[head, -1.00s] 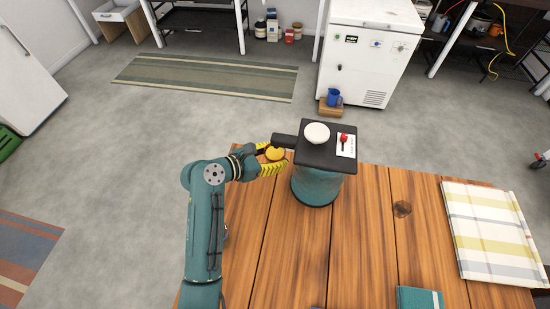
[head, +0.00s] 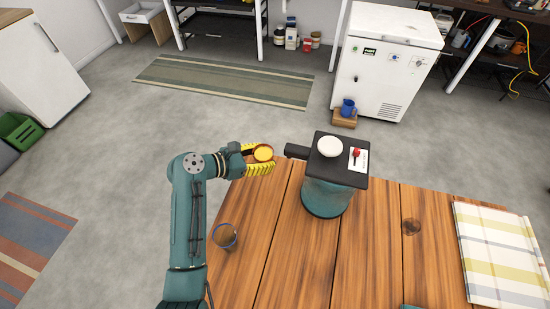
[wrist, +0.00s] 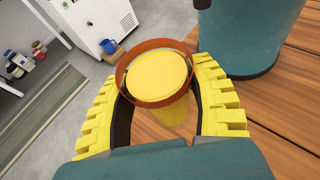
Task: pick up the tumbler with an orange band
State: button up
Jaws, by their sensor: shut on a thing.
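The tumbler (wrist: 157,74) has an orange-red band around its rim and a yellow surface inside. In the wrist view it stands between the two yellow ribbed fingers of my gripper (wrist: 161,100), which are shut on it from both sides. In the head view, my gripper (head: 260,160) holds the tumbler (head: 263,153) at the far left corner of the wooden table, left of a teal machine with a black top. The tumbler looks roughly upright. Its lower part is mostly hidden by the fingers in the head view.
The teal machine (head: 325,197) has a black handle (head: 297,151) pointing toward my gripper, with a gap between. A clear glass (head: 225,237) stands on the table (head: 270,250) close to my arm. A plaid cloth (head: 495,250) lies at the right. The table's middle is bare.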

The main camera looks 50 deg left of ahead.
jog(key=s+a, duration=0.7)
jog(key=a, duration=0.3)
jog(key=shift+a, duration=0.15)
jog(key=shift+r, duration=0.1)
